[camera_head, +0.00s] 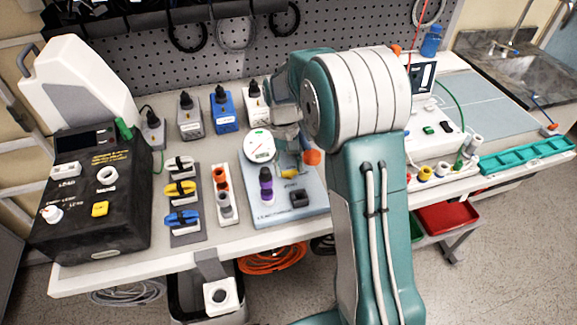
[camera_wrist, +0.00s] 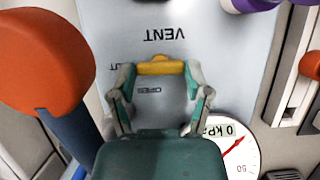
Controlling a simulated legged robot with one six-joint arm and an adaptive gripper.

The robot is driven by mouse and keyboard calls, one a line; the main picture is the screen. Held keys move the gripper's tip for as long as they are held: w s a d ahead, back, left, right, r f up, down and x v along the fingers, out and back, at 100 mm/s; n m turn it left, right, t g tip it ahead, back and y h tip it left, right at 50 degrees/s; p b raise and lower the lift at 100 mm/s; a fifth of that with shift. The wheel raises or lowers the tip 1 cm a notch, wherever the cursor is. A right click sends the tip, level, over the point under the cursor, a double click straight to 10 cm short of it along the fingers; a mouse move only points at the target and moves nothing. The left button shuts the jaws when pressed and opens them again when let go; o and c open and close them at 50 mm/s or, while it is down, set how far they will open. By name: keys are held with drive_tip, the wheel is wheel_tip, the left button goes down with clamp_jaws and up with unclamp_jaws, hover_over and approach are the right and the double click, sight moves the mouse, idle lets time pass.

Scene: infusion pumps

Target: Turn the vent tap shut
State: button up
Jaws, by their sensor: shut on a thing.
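The yellow vent tap handle (camera_wrist: 160,68) lies across the light blue-grey panel beside the printed VENT label (camera_wrist: 163,33). My gripper (camera_wrist: 159,76) is shut on this yellow handle, with one finger at each end of it. In the head view the yellow handle (camera_head: 290,174) shows just below my gripper (camera_head: 292,160), on the panel (camera_head: 270,212); my arm hides part of that area. An OPEN mark (camera_wrist: 148,90) is visible on the panel between my fingers. The tap's body under the handle is hidden.
A large orange knob (camera_wrist: 42,60) stands close beside my gripper. The round kPa gauge (camera_head: 259,146) is on its other side.

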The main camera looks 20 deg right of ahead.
drive_tip(key=shift+f, duration=0.1)
drive_tip(key=o, duration=1.2)
drive_tip(key=shift+c, duration=0.2)
